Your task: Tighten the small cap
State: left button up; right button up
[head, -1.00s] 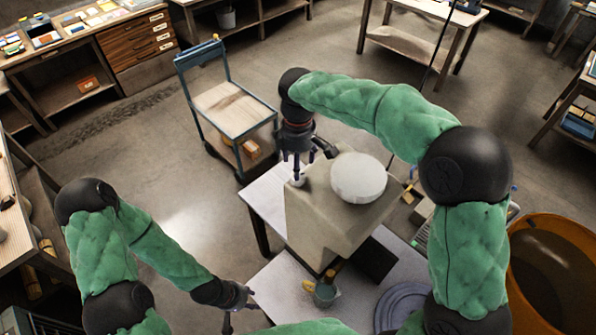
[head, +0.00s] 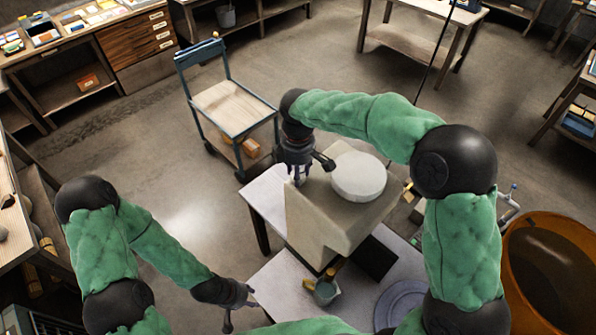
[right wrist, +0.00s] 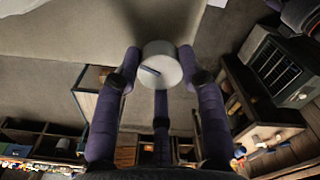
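The small cap (right wrist: 161,68) is a short white cylinder with a dark slot mark on its face, seen in the right wrist view. My right gripper (right wrist: 160,75) has its three purple fingers around it, the tips at its sides with hardly any gap. In the head view the right gripper (head: 298,176) points down at the left top edge of the beige mould (head: 325,215), and its fingers mostly hide the cap. A large round white lid (head: 358,177) sits on the mould beside it. My left gripper (head: 243,306) is empty at the bottom, its fingers spread.
An orange barrel (head: 520,300) is at the right. A blue cart (head: 237,108) stands behind; open floor lies left.

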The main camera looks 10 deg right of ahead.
jog(key=shift+m, duration=0.3)
jog(key=m, duration=0.6)
jog(key=shift+f, duration=0.1)
jog(key=m+b, duration=0.1)
jog(key=m, duration=0.6)
jog(key=shift+s, duration=0.1)
dwell(0.6)
jog(key=o, duration=1.1)
jog(key=shift+c, duration=0.2)
jog(key=shift+o, duration=0.4)
